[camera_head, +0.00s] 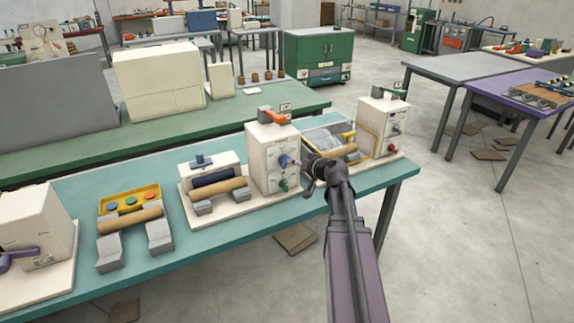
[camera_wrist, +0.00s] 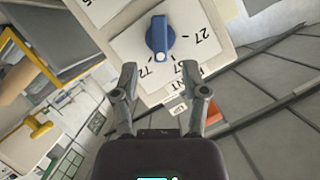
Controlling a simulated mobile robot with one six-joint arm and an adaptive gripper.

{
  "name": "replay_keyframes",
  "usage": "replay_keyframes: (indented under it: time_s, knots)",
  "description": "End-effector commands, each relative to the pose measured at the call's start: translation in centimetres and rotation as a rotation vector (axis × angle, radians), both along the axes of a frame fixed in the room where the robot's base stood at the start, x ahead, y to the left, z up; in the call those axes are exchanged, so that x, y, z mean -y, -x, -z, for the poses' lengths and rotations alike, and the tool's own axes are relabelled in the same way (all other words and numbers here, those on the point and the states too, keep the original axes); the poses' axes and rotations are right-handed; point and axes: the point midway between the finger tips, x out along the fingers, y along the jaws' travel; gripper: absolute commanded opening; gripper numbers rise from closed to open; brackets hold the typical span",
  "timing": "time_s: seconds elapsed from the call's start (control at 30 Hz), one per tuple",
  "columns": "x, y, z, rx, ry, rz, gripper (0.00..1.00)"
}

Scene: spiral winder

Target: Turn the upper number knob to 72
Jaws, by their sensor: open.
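The upper knob is blue (camera_head: 284,160) and sits on the front of a cream machine box (camera_head: 262,150). In the wrist view the blue knob (camera_wrist: 159,38) is on a white dial plate (camera_wrist: 127,45); 27 and 72 are readable around it, and the picture is turned. A pale mark shows at the knob's lower end, on the side of the 72; its exact reading is unclear. A green knob (camera_head: 284,184) is below the blue one. My gripper (camera_head: 308,178) is just right of the knobs. Its fingers (camera_wrist: 164,88) are spread and empty, apart from the blue knob in the picture.
A roller unit with a yellow frame (camera_head: 368,140) and a second cream box (camera_head: 381,118) stand to the right. The teal table edge (camera_head: 300,216) lies in front, with clear floor (camera_head: 455,240) on the right.

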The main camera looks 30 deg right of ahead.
Motion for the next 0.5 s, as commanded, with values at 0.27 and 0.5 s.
replay_keyframes:
  time_s: [0.27,0.5]
  knots:
    - [-0.8,-3.7,1.5,0.0,0.001,-0.002,0.57]
    - [-1.2,-5.0,1.8,0.0,0.0,0.0,0.57]
